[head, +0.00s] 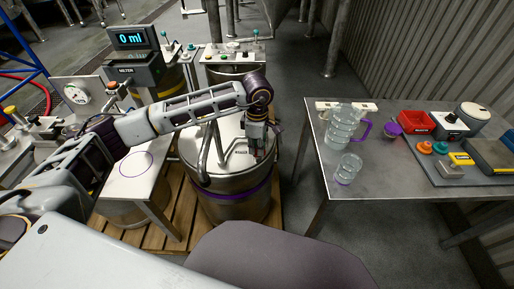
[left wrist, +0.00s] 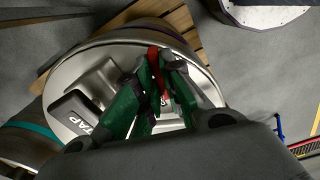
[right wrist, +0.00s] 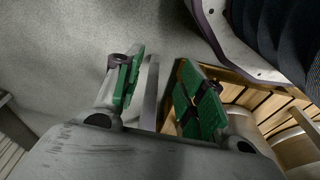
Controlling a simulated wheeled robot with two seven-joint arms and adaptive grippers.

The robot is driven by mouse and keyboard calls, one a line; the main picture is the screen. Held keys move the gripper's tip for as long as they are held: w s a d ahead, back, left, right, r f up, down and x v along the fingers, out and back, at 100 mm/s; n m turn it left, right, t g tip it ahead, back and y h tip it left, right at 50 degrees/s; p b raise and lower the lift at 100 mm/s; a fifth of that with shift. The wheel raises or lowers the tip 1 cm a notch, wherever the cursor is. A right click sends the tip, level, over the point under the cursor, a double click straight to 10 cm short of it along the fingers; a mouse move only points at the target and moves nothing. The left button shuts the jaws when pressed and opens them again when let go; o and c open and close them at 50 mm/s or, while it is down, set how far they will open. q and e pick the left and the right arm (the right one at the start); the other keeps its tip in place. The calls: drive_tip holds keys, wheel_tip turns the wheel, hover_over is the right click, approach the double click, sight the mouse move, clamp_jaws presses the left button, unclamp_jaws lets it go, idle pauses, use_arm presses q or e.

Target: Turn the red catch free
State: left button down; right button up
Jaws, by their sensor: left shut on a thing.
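A steel drum (head: 228,201) with a purple band and a flat round lid stands on a wooden pallet. My left gripper (head: 258,150) reaches down onto the right side of its lid. In the left wrist view, the green-padded fingers of my left gripper (left wrist: 155,92) are shut on the red catch (left wrist: 154,66), a narrow upright piece above the lid. The fingers hide its lower part. My right gripper (right wrist: 160,92) shows only in the right wrist view, open and with nothing between its fingers.
A dark block marked TAP (left wrist: 80,112) stands on the lid beside the left fingers. A bent pipe (head: 206,150) rises left of my left gripper. A table (head: 400,180) at right holds clear jugs, a red bin and small parts. Floor between drum and table is clear.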

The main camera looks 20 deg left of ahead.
use_arm(q)
drive_tip(key=shift+n, duration=1.3)
drive_tip(key=c, duration=1.5)
unclamp_jaws()
drive_tip(key=shift+c, duration=0.2)
wheel_tip(320, 180, up, 12)
